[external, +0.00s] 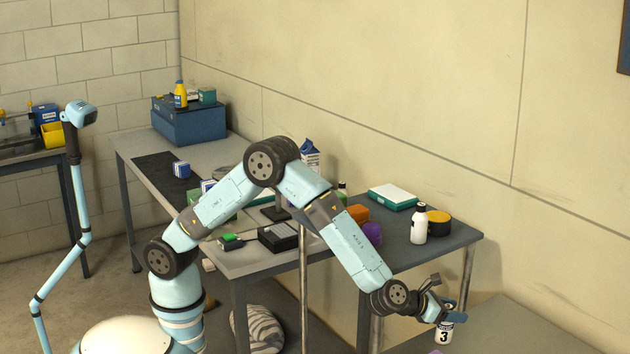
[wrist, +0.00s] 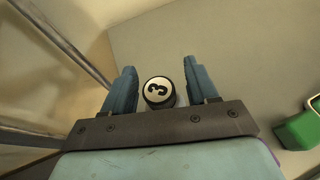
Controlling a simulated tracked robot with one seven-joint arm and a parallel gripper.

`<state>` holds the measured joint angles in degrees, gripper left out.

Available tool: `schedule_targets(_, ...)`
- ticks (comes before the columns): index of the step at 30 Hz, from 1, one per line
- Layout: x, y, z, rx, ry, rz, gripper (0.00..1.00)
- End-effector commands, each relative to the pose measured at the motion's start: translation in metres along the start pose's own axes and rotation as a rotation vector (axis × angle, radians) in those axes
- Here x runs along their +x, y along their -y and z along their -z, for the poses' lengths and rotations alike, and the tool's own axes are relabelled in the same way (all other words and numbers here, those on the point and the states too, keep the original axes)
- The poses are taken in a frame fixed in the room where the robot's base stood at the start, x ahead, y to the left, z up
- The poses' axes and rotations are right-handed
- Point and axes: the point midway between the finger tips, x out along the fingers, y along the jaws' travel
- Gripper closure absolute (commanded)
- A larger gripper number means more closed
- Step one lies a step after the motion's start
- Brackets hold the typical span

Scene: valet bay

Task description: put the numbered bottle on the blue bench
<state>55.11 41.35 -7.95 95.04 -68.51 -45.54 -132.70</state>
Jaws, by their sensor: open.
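The numbered bottle (external: 444,336) is white with a black 3 and stands upright at the lower right in the external view. In the wrist view its round top (wrist: 158,92), also marked 3, shows between my two blue fingers. My gripper (external: 441,311) is open, with its fingers on either side of the bottle's upper part; a gap shows beside each finger in the wrist view (wrist: 161,74). The bench with a blue-grey top (external: 395,238) stands behind and left of the bottle. My arm hides part of that bench.
The bench holds a white bottle (external: 418,227), an orange-topped black tub (external: 438,222), a teal-and-white box (external: 392,197) and a purple object (external: 372,233). Bare top shows near its front right. A green container (wrist: 300,130) sits right of my gripper on the grey surface (wrist: 245,50).

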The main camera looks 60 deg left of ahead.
Motion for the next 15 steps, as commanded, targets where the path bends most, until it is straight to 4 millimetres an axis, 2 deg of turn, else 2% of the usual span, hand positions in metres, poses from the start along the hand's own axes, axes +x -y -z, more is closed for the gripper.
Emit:
schedule_targets(5,-0.014,0.001,-0.002,-0.001,0.000,0.002,0.42)
schedule_targets(15,-0.078,0.001,-0.002,-0.001,0.001,0.002,0.42)
